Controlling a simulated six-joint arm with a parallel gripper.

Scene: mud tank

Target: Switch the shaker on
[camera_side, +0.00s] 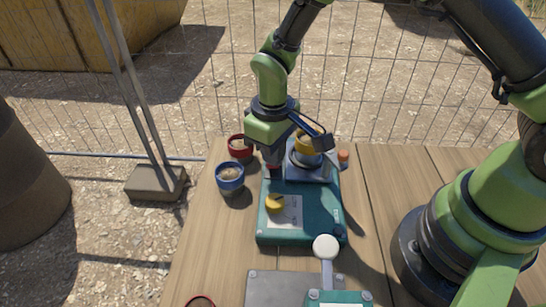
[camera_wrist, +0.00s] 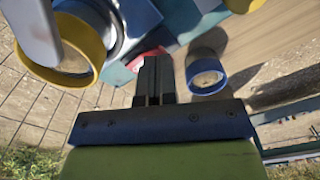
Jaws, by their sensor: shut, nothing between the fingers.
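The shaker is a teal box (camera_side: 318,217) on the wooden table, with a pale front panel (camera_side: 291,214) and a yellow knob (camera_side: 275,203). A yellow-rimmed cup (camera_side: 305,145) sits on its raised rear part; it also shows at the left of the wrist view (camera_wrist: 92,62). My gripper (camera_side: 273,167) is shut and empty, pointing down over the shaker's left side. In the wrist view, its fingertips (camera_wrist: 154,62) are at a red part (camera_wrist: 150,53) on the teal body, mostly hidden behind them. I cannot tell whether they touch it.
A blue cup (camera_side: 230,179) and a red cup (camera_side: 239,147) stand left of the shaker, close to my gripper. A small orange-topped item (camera_side: 343,157) is at its right.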

